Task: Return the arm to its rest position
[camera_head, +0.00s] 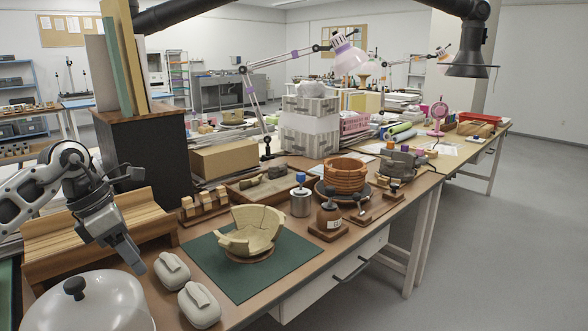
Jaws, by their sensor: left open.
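My left arm comes in from the left edge. Its gripper (134,262) points down and to the right, open and with nothing visible between its fingers. It is above the near left part of the table, beside two pale lidded boxes (172,268) and left of the green mat (225,279). A pale, partly reassembled bowl (252,229) with visible crack lines and a broken rim rests on a round stand on the mat, apart from the gripper. My right gripper does not show.
A white domed lid with a dark knob (100,302) is just below the gripper. A wooden stepped rack (92,222) and a tall dark box (146,155) stand behind it. A metal can (300,205) and a coiled brown pot (345,175) stand farther right. The mat's front is clear.

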